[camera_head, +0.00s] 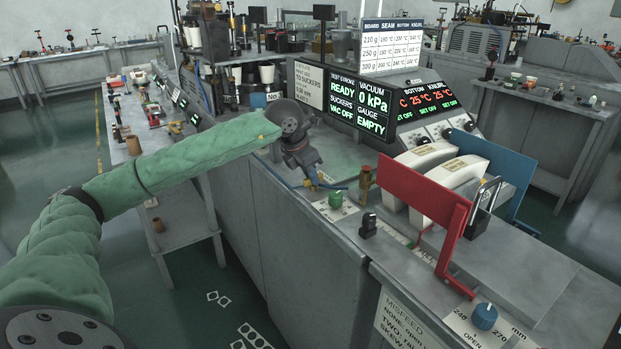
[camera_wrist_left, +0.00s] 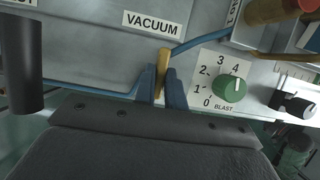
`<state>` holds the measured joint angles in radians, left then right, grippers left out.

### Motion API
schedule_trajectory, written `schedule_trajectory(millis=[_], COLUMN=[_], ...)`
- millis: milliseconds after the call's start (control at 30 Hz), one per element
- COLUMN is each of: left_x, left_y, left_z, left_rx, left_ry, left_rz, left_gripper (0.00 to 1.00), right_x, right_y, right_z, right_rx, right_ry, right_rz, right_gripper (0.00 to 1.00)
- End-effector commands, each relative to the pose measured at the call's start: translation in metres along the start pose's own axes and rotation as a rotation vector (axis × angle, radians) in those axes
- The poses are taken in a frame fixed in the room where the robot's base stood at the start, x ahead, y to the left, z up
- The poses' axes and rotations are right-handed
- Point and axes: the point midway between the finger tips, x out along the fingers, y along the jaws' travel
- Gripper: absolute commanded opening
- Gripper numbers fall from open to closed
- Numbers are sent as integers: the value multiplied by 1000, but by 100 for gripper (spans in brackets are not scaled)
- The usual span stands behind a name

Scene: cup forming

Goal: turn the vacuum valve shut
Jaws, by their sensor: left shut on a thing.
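The vacuum valve's brass-yellow lever (camera_wrist_left: 163,66) stands between my left gripper's two blue fingers in the left wrist view, just below the "VACUUM" label. My left gripper (camera_wrist_left: 162,90) is shut on this lever. A blue line runs to each side of it. In the head view my left gripper (camera_head: 316,181) is at the edge of the grey machine top, and it hides most of the valve. My right gripper is in neither view.
A green blast knob (camera_wrist_left: 229,89) sits right of the valve; it also shows in the head view (camera_head: 336,200). Black and brass fittings stand farther right. The display (camera_head: 365,100) reads vacuum 0 kPa and VAC OFF. A red guard (camera_head: 425,205) stands at the right.

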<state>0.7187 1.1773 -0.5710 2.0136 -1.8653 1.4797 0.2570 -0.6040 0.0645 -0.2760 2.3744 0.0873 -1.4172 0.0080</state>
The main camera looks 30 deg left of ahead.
Motion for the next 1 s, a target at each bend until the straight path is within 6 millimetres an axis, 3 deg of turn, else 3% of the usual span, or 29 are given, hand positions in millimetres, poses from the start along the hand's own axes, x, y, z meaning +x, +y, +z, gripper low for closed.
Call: schedule_trajectory(millis=[433, 467, 567, 867, 1000], left_x=[-2, -2, -2, -2, -12], left_y=[1, 1, 1, 0, 1], left_z=[1, 1, 1, 0, 0], left_rx=[-10, -10, -10, -9, -8], left_ry=[-3, -3, -2, -1, -2], left_rz=[6, 6, 6, 5, 7], left_gripper=[0, 16, 34, 34, 34], right_x=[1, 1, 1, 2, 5], right_y=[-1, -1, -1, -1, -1], right_z=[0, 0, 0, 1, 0], right_rx=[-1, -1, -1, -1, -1], right_ry=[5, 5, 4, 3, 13], right_rz=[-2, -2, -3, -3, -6], right_gripper=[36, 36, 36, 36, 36])
